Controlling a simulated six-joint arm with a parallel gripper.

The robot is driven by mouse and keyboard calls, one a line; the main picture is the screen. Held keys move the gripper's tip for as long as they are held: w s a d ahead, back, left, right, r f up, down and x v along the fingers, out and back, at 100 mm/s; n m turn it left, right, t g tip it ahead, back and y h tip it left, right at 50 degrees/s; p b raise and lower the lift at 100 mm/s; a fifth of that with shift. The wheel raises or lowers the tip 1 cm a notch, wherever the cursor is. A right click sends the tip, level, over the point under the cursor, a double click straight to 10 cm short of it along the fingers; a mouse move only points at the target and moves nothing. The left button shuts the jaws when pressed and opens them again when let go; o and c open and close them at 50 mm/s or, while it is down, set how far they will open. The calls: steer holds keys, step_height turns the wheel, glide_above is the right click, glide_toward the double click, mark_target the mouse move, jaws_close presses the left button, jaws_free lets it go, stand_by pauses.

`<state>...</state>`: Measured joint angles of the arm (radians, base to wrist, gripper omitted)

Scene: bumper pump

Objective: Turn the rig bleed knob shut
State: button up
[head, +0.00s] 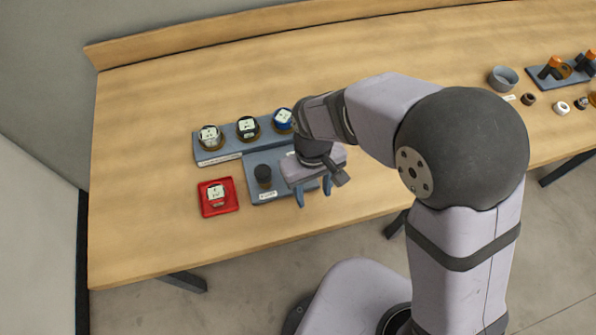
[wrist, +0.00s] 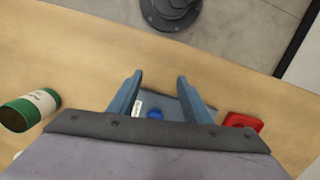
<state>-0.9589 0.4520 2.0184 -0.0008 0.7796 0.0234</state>
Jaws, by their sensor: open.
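The rig is a blue-grey plate (head: 284,190) with a white label at its front edge. A dark upright cylinder (head: 264,175) stands on its left part. In the wrist view a round blue knob (wrist: 155,114) shows on the plate (wrist: 168,103), between my fingers in the picture; in the head view my gripper hides that part. Which of these is the bleed knob, I cannot tell for sure. My gripper (head: 314,198) is open and empty at the plate's right side, fingers pointing down. It also shows in the wrist view (wrist: 160,78). No contact is visible.
A rack (head: 221,157) with three round labelled items stands behind the rig. A red tray (head: 232,207) holding another lies to its left. A green-and-white can (wrist: 30,110) lies at the left in the wrist view. A grey bowl (head: 503,79) and small parts are far right.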

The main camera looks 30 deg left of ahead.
steer(key=shift+m+y, duration=0.3)
steer(key=shift+y, duration=0.1)
steer(key=w+a, duration=0.1)
steer(key=w+a+r, duration=0.1)
steer(key=a, duration=0.1)
steer(key=w+a+r, duration=0.1)
steer(key=a, duration=0.1)
steer(key=shift+w+r, duration=0.25)
steer(key=a+r, duration=0.1)
steer(key=w+a+r+m, duration=0.1)
steer(key=shift+w+r+t, duration=0.15)
steer(key=shift+r+t, duration=0.15)
steer(key=shift+r, duration=0.1)
steer(key=shift+d+f, duration=0.1)
steer(key=shift+f+p, duration=1.25)
steer(key=shift+f, duration=2.35)
steer(key=c, duration=1.1)
